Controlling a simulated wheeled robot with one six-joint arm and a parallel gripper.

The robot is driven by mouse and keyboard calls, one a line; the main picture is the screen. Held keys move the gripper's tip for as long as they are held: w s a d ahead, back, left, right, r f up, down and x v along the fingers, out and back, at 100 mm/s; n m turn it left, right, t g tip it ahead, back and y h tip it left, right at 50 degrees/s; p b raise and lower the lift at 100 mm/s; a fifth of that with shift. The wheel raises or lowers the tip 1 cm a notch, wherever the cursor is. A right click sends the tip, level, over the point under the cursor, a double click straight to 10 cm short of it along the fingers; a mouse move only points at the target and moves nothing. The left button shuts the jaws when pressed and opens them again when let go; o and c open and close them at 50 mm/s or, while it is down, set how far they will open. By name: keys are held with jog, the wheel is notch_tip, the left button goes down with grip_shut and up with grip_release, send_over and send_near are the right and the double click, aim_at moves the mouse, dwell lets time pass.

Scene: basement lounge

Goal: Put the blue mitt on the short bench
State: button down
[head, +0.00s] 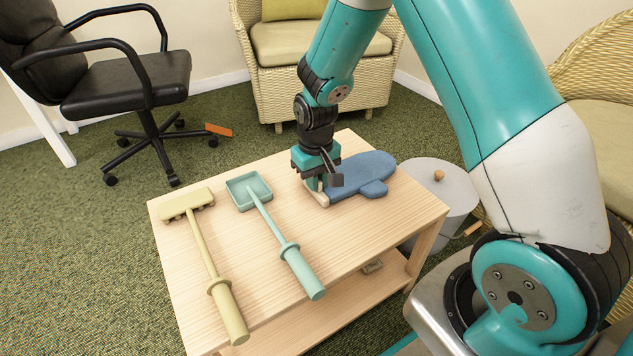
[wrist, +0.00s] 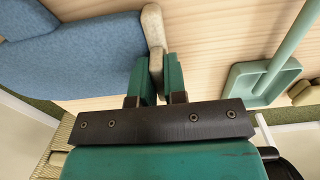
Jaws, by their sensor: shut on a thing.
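The blue mitt (head: 358,174) lies flat on the light wooden bench (head: 270,276), near its back right part. It has a cream cuff (head: 318,197) at its left end. My gripper (head: 318,182) is at the cuff, pointing down. In the wrist view my gripper (wrist: 157,75) has its two green fingers on either side of the cream cuff (wrist: 153,30), shut on it. The blue part of the mitt (wrist: 75,55) fills the left of that view. The mitt appears to rest on the wood. I cannot tell whether this bench is the short one.
A yellow rake-like tool (head: 208,250) and a teal scoop (head: 270,225) lie left of the mitt. A grey lidded bin (head: 440,185) stands at the bench's right. A black office chair (head: 125,85), a wicker armchair (head: 315,55) and an orange piece (head: 219,130) are beyond.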

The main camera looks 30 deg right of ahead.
jog(key=shift+r, duration=0.1)
jog(key=c, duration=1.2)
grip_release()
jog(key=shift+o, duration=0.2)
notch_tip(320, 180, up, 12)
jog(key=p, duration=0.6)
jog(key=s+a+r+n+y, duration=0.1)
jog(key=s+a+r, duration=0.3)
jog(key=s, duration=0.4)
jog(key=s+a+r+n+y, duration=0.1)
jog(key=s+a+r+n, duration=0.2)
jog(key=s+r, duration=0.4)
jog(key=s+a+r+n+y, duration=0.2)
jog(key=s+a+r, duration=0.3)
jog(key=s, duration=0.4)
jog(key=shift+a+r+n, duration=0.2)
jog(key=shift+a+n, duration=0.1)
jog(key=shift+a, duration=0.25)
